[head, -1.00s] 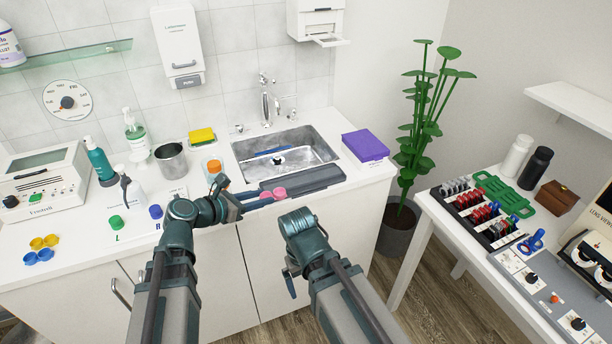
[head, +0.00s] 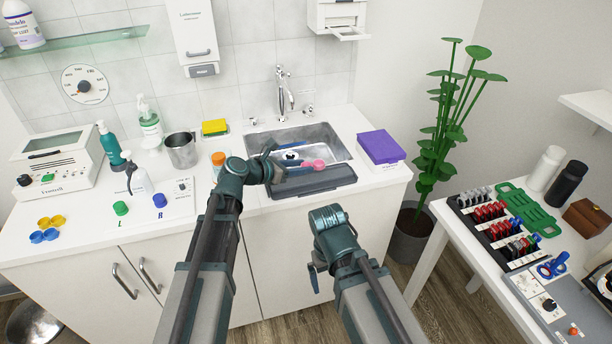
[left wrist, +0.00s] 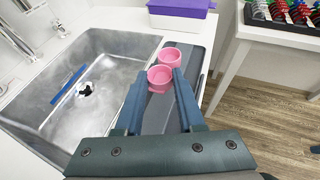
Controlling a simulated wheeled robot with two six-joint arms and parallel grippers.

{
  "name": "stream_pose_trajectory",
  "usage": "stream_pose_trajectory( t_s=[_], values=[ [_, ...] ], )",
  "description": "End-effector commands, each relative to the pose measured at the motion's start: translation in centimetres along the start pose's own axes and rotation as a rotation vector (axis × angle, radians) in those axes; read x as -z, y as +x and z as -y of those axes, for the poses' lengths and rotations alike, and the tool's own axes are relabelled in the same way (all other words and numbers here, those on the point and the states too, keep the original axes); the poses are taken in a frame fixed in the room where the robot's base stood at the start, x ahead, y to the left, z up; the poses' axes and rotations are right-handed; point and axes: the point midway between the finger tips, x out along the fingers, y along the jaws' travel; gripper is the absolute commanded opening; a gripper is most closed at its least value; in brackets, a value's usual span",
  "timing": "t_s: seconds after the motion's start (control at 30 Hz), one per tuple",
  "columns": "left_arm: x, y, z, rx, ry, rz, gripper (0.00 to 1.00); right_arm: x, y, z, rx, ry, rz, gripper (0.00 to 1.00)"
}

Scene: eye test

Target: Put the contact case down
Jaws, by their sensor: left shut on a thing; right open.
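The pink contact case (head: 314,164) has round cups. My left gripper (head: 280,168) is shut on it, and in the left wrist view its blue fingers (left wrist: 160,98) close around the near cup (left wrist: 160,78). The case shows over the back of a dark grey tray (head: 325,181) at the sink's front edge. I cannot tell whether it touches the tray. My right gripper (head: 314,278) is open, low in front of the counter, its fingers mostly hidden.
The steel sink (head: 335,144) lies behind the tray. A purple-topped box (head: 381,147) stands at its right. An orange-capped bottle (head: 218,160), a metal cup (head: 181,150), green (head: 121,208) and blue (head: 159,200) caps and yellow and blue cases (head: 45,232) are to the left.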

Motion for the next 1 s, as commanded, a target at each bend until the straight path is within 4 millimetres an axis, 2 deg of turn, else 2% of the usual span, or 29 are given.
stream_pose_trajectory(
  t_s=[0.17,0.4,0.83,0.87,1.0],
  values=[
    [0.9,0.4,0.1,0.0,0.0,0.0,0.0,0.1,0.9,0.1,0.0,0.0,0.0,1.0],
    [3.3,1.7,0.4,-0.003,-0.001,0.0,0.0,0.2,3.6,0.4,0.0,-0.001,0.0,1.0],
    [3.5,1.8,0.5,-0.003,-0.001,0.0,0.0,0.2,3.9,0.4,0.0,-0.001,0.0,1.0],
    [3.4,1.8,0.5,-0.003,-0.001,0.0,0.41,0.2,3.8,0.4,0.0,-0.001,0.0,1.0],
    [3.4,1.8,0.5,-0.003,-0.001,0.0,0.67,0.2,3.8,0.4,0.0,-0.001,0.0,1.0]
  ],
)
